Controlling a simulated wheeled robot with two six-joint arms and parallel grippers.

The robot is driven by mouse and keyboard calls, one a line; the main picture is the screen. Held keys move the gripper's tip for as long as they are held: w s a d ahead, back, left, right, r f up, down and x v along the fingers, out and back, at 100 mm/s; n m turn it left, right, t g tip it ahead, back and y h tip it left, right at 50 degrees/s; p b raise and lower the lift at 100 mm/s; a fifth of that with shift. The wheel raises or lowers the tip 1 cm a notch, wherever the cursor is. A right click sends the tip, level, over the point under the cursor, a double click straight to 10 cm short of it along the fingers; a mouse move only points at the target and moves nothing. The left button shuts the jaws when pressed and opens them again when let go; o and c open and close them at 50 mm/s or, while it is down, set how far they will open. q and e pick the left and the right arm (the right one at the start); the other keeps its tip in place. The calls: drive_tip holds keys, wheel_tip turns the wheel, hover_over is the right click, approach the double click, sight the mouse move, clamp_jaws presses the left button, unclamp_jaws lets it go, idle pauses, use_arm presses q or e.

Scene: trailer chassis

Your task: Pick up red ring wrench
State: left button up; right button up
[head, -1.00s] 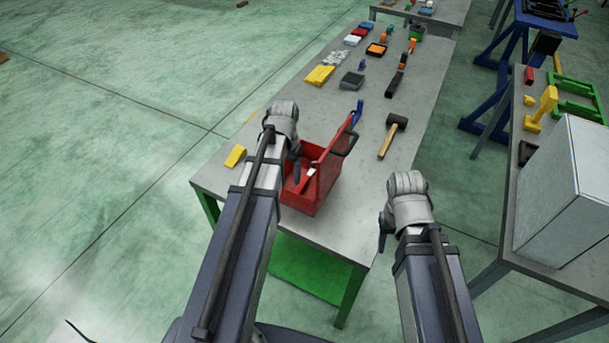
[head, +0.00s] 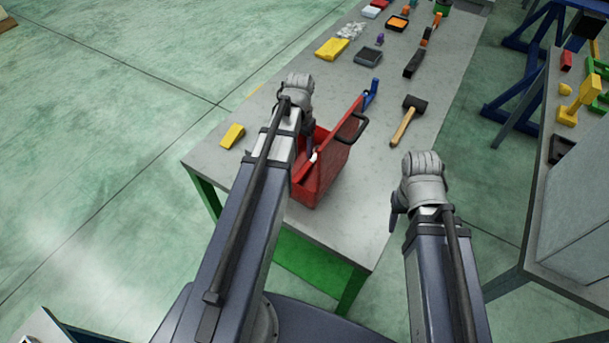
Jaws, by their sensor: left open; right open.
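I cannot make out a red ring wrench for certain. A red tool tote (head: 326,172) with a dark handle stands near the front of the grey table, and something small and pale shows inside it. My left gripper (head: 308,138) is over the tote's left side, partly hidden by its own wrist; it is open. My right gripper (head: 396,212) is open and empty, beyond the table's right front edge, to the right of the tote.
A hammer (head: 408,120) lies right of the tote, a blue tool (head: 371,93) behind it. A yellow block (head: 232,136) lies on the left edge. Several tools and trays fill the table's far part. A grey cabinet (head: 580,225) stands on the right-hand table.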

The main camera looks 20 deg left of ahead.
sight(303, 170)
use_arm(q)
drive_tip(key=shift+w+f+b, duration=0.1)
drive_tip(key=shift+f+b, duration=2.35)
drive_tip(key=shift+f, duration=0.4)
drive_tip(key=f+b, duration=0.5)
drive_tip(key=shift+w+d+f, duration=0.1)
drive_tip(key=shift+w+d, duration=0.1)
drive_tip(key=shift+d, duration=0.1)
use_arm(e)
wheel_tip(303, 170, down, 11)
use_arm(q)
drive_tip(key=shift+c, duration=0.2)
use_arm(e)
drive_tip(key=shift+r, duration=0.2)
use_arm(q)
clamp_jaws()
